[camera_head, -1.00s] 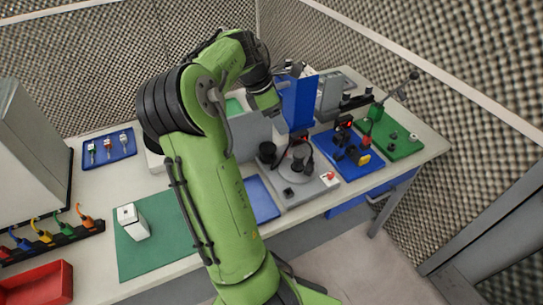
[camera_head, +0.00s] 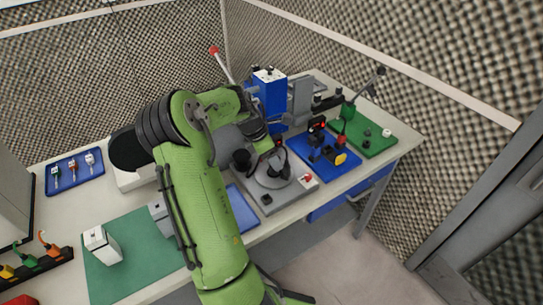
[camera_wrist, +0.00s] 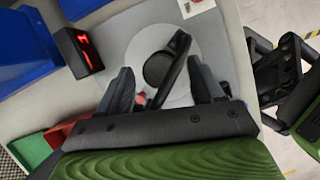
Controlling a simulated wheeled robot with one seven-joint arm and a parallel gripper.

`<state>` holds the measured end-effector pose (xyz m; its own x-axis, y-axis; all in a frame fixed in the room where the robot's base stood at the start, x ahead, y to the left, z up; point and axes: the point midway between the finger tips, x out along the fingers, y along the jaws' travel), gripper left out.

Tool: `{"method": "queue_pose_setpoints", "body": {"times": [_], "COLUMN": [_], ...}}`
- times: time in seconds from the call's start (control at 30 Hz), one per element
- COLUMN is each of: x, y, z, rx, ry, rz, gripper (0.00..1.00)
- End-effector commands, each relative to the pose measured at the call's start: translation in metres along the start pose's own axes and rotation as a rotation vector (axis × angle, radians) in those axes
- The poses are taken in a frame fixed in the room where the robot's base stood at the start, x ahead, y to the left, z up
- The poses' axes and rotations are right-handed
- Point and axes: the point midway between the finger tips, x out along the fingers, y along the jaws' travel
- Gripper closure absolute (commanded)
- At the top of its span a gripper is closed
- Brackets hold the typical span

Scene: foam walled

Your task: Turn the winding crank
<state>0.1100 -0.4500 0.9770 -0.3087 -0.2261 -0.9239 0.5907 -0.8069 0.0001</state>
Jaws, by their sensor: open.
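The winding crank is a black hub with a short black arm (camera_wrist: 176,50) on a round grey disc, in the wrist view. In the head view the crank (camera_head: 287,162) stands on a grey base plate (camera_head: 300,192) at the middle of the bench. My gripper (camera_wrist: 162,82) is open, with one dark finger on each side of the hub in the wrist picture. Nothing is held, and I cannot tell how high the fingers are above the crank or whether they touch. In the head view my arm hides the fingers.
A red-lit display box (camera_wrist: 80,50) stands beside the disc. Right of the crank are a blue plate with fixtures (camera_head: 333,160) and a green plate with a lever (camera_head: 372,142). A blue upright box (camera_head: 268,98) stands behind. A white block (camera_head: 102,245) is on the green mat.

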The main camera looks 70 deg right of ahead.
Motion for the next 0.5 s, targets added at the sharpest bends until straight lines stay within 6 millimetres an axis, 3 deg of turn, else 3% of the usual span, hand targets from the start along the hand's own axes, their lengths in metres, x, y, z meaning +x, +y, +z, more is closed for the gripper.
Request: {"method": "queue_pose_setpoints", "body": {"times": [0.07,0.43,0.5], "x": [-0.0005,-0.0009,-0.0010], "y": [0.0000,0.0001,0.0001], "z": [0.0001,0.0000,0.0000], "rx": [0.000,0.000,0.000], "ry": [0.000,0.000,0.000], "rz": [0.000,0.000,0.000], "gripper": [0.34,0.89,0.89]}}
